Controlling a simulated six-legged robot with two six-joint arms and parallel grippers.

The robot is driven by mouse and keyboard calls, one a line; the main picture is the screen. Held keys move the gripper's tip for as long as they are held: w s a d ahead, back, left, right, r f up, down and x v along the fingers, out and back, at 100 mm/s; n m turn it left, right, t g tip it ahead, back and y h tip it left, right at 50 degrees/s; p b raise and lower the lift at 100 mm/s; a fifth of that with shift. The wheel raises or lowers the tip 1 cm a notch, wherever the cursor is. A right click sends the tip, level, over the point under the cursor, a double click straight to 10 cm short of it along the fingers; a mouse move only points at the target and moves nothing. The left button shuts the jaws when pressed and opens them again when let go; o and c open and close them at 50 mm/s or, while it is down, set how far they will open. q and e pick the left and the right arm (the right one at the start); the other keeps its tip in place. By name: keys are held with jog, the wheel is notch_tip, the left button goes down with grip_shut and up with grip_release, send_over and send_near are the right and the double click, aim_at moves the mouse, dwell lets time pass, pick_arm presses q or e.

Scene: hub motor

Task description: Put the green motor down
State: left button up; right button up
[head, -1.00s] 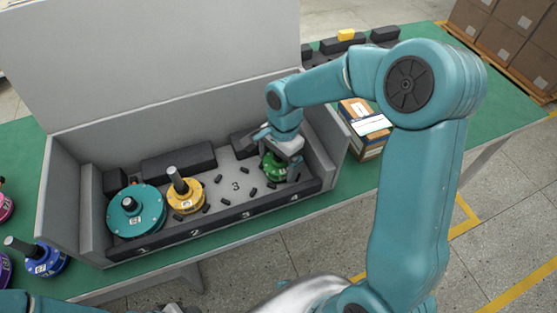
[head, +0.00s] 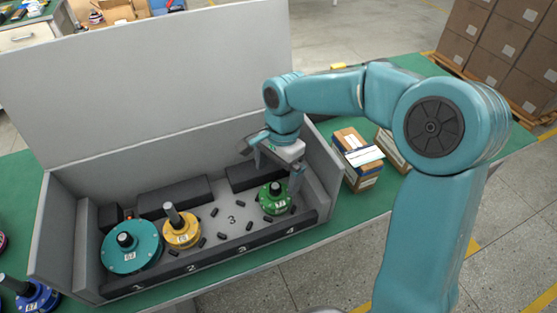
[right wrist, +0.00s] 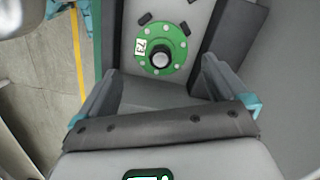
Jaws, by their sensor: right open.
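The green motor (head: 274,199) stands upright on the floor of the grey box (head: 318,229), behind the front-edge number 4. My right gripper (head: 275,168) is open just above and behind it, its fingers spread and apart from the motor. In the right wrist view, the green motor (right wrist: 178,37) shows its round flange, a white label and a dark shaft with a pale end. It lies beyond the open fingers of the gripper (right wrist: 160,92), with nothing between them. My left gripper is out of view.
A teal motor (head: 145,252) and a yellow motor (head: 184,236) stand behind numbers 1 and 2. The floor spot marked 3 (head: 231,219) has no motor, with small black pegs around it. Dark blocks (head: 175,196) line the back. Cartons (head: 358,170) stand right of the box.

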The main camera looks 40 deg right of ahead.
jog(key=shift+d+r, duration=0.2)
jog(key=shift+r, duration=1.65)
jog(key=shift+f, duration=0.1)
